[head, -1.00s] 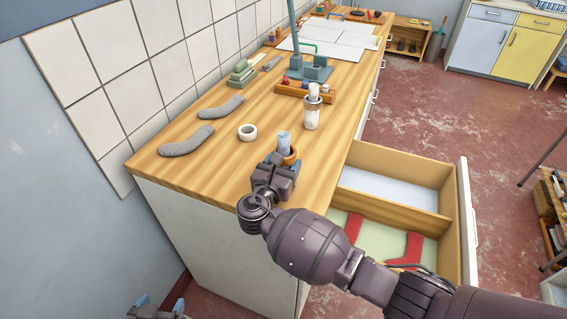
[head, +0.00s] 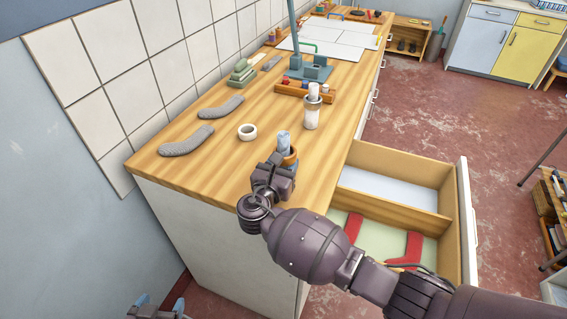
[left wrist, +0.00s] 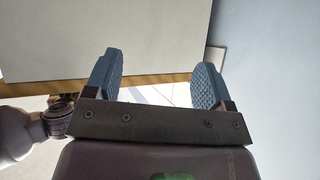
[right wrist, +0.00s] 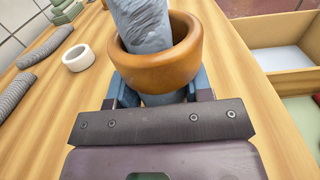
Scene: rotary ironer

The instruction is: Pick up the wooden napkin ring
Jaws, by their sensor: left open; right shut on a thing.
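The wooden napkin ring (right wrist: 155,70) is orange-brown and sits around a rolled grey-blue cloth (right wrist: 142,22) that sticks out of its top. In the head view the ring (head: 291,159) is near the counter's right edge, partly behind my right gripper (head: 279,163). I cannot tell whether the ring touches the counter. My left gripper (left wrist: 158,75) is open and empty; in the head view it (head: 160,304) is low at the left, off the counter.
A white ring (head: 247,131), grey curved pieces (head: 187,140) and a jar (head: 311,112) stand on the wooden counter (head: 215,167). An open drawer (head: 405,205) with red pieces juts out at right. A small wooden rack (head: 305,92) stands farther back.

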